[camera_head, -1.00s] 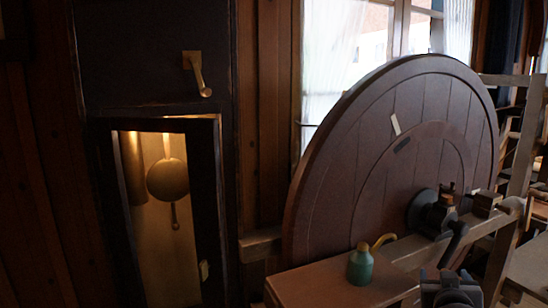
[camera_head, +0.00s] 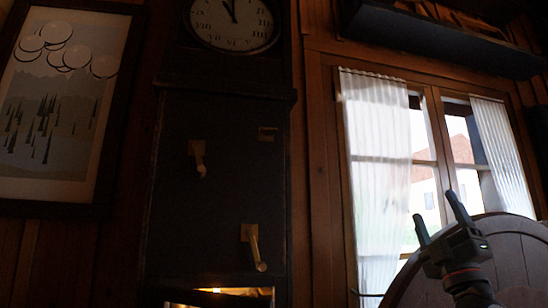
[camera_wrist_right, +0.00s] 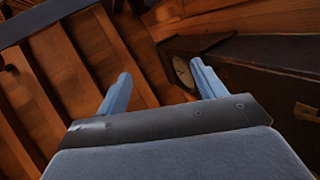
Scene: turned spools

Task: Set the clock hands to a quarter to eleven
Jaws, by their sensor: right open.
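The clock's white round face (camera_head: 232,22) with Roman numerals is at the top of the head view, cut off by the upper edge. Dark hands (camera_head: 229,10) point up, near the top of the dial; their full layout is cut off. The dark tall clock case (camera_head: 222,105) stands below it. My right gripper (camera_head: 436,207) is open and empty, raised at the lower right, well apart from the clock. In the right wrist view my open fingers (camera_wrist_right: 161,68) point toward the small, distant clock face (camera_wrist_right: 183,72). My left gripper is not in view.
Brass handles (camera_head: 198,157) (camera_head: 253,248) stick out from the case front. A large wooden wheel (camera_head: 510,250) stands at the lower right, behind my right gripper. A curtained window (camera_head: 425,180) is behind. A dark shelf (camera_head: 440,40) juts out at upper right.

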